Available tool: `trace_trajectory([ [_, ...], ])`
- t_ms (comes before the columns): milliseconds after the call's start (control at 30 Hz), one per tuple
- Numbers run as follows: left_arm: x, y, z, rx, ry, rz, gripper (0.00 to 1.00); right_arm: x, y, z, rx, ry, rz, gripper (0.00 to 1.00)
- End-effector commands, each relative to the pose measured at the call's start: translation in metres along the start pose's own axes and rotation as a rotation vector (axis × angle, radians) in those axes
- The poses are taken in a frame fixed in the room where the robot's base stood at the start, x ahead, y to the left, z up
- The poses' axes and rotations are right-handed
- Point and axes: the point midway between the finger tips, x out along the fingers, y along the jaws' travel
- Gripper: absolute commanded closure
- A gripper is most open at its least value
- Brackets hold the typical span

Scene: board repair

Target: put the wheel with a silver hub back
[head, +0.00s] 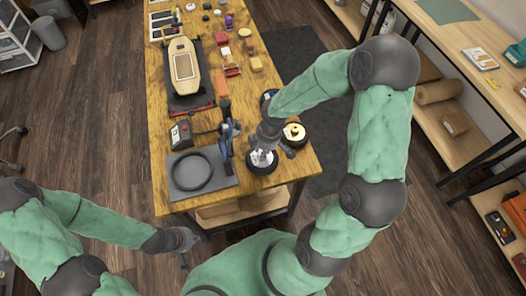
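A dark wheel with a pale, silver-looking hub (262,166) lies near the front right corner of the wooden workbench. My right gripper (264,153) reaches down over it from above and covers part of it. I cannot tell whether its fingers are closed on the wheel. A second dark wheel with a yellowish hub (294,133) lies just right of and behind it. A third dark, round thing (267,97) is partly hidden behind my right forearm. My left gripper (185,256) hangs in front of the bench, off its edge, apparently open and empty.
A black ring (191,172) lies on a grey mat (178,193) at the bench's front left. A blue and black upright tool (227,135) stands between mat and wheels. A wooden board (184,65) lies farther back. Small coloured items line the back right of the bench (169,140).

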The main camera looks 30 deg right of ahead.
Motion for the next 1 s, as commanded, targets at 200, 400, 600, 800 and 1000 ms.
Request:
trace_trajectory([
  [200, 0.001, 0.0, 0.0, 0.0, 0.001, 0.0, 1.0, 0.001, 0.001, 0.0, 0.0, 0.001, 0.002, 1.0],
  [400, 0.001, 0.0, 0.0, 0.0, 0.001, 0.0, 1.0, 0.001, 0.0, 0.0, 0.0, 0.0, 0.0, 0.45],
  [600, 0.001, 0.0, 0.0, 0.0, 0.001, 0.0, 1.0, 0.001, 0.0, 0.0, 0.0, 0.0, 0.0, 0.45],
  [800, -0.005, 0.002, 0.0, 0.0, 0.0, 0.0, 1.0, -0.01, 0.001, -0.001, 0.001, 0.001, 0.003, 0.45],
  [1000, -0.021, 0.007, 0.001, 0.0, 0.0, 0.0, 1.0, -0.047, 0.001, -0.001, 0.001, 0.002, 0.004, 0.45],
])
